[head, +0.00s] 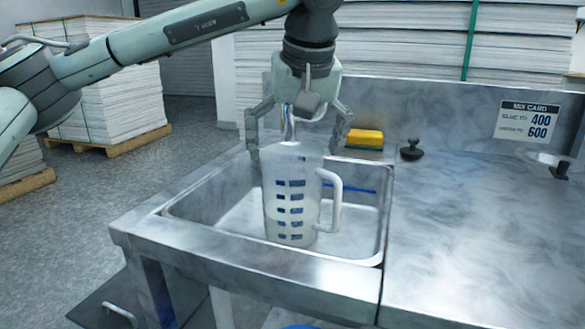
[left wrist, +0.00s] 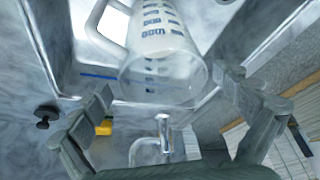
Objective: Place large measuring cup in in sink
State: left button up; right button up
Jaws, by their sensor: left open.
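The large measuring cup (head: 290,200), clear-whitish with blue markings and a handle on its right, is upright inside the steel sink (head: 372,225). Its base appears to be on the sink floor. My left gripper (head: 295,148) is open above the cup, with its fingers spread to either side of the rim. In the left wrist view the cup (left wrist: 160,45) shows its open mouth between and beyond the spread fingers (left wrist: 166,92), with no clear contact. My right gripper is not in view.
A faucet (left wrist: 163,130) stands behind the cup, close to my left gripper. A yellow sponge (head: 366,137) and a black knobbed stopper (head: 411,150) lie on the back ledge. A blue strip (head: 350,188) shows in the sink. The counter (head: 480,230) at right is mostly clear.

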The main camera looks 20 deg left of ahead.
pick_arm(q)
jog(key=v, duration=0.6)
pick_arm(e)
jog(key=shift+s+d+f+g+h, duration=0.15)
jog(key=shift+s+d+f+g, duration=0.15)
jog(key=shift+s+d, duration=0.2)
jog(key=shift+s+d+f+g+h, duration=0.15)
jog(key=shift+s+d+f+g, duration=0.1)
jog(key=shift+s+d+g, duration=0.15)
